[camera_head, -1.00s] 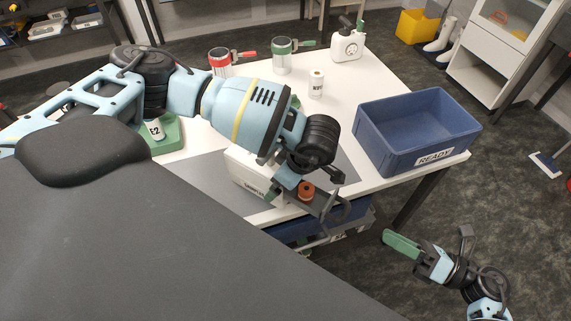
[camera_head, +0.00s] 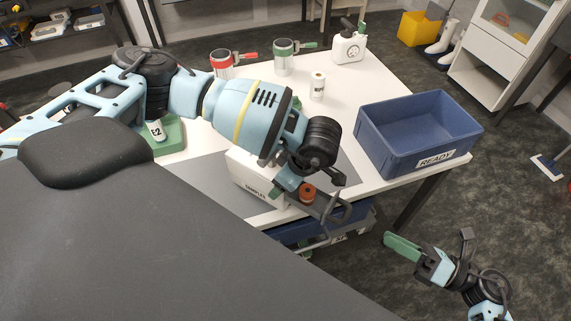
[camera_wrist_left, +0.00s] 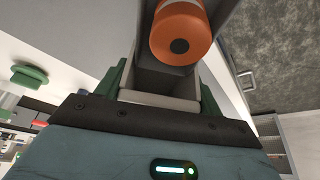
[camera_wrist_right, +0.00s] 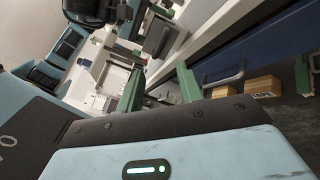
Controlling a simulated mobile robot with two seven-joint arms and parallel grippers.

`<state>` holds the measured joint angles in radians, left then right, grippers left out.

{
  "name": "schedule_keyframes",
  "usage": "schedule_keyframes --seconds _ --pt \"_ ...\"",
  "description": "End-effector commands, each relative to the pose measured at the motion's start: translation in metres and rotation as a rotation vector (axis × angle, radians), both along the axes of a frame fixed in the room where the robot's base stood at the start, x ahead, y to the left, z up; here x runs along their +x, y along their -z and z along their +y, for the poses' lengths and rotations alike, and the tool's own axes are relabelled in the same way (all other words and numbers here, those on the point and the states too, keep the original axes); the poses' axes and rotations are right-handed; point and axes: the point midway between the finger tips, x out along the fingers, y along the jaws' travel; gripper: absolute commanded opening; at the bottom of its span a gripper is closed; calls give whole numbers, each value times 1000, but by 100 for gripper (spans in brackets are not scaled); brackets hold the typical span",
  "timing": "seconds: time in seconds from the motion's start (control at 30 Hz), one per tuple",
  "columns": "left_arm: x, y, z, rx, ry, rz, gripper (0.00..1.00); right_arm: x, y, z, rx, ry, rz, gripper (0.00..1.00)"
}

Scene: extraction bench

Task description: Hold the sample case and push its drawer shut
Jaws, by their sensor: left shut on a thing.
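The white sample case (camera_head: 250,180) stands on the grey mat near the table's front edge, partly hidden under my left arm. Its dark drawer (camera_head: 327,207) sticks out to the right past the table edge, with an orange-capped vial (camera_head: 307,193) on it. The vial shows in the left wrist view (camera_wrist_left: 180,35) inside the grey drawer. My left gripper (camera_head: 287,199) is shut on a pale part of the case, between its green fingers in that view. My right gripper (camera_head: 403,246) is off the table at lower right, empty, fingers apart in the right wrist view (camera_wrist_right: 160,88).
A blue READY crate (camera_head: 400,150) stands at the table's right side. A white bottle (camera_head: 317,87), two mugs and a white canister (camera_head: 348,46) stand behind. The floor around my right gripper is clear.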

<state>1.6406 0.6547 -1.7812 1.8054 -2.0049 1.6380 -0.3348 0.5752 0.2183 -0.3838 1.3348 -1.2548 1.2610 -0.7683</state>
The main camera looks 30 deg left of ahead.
Motion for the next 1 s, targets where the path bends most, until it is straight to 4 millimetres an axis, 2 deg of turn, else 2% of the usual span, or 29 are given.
schedule_keyframes --seconds 0.67,1.0 --pt "0 0 0 -1 1 -1 33 0 -1 1 1 7 -1 34" --pt "0 0 0 -1 0 -1 33 1 -20 21 70 200 14 34"
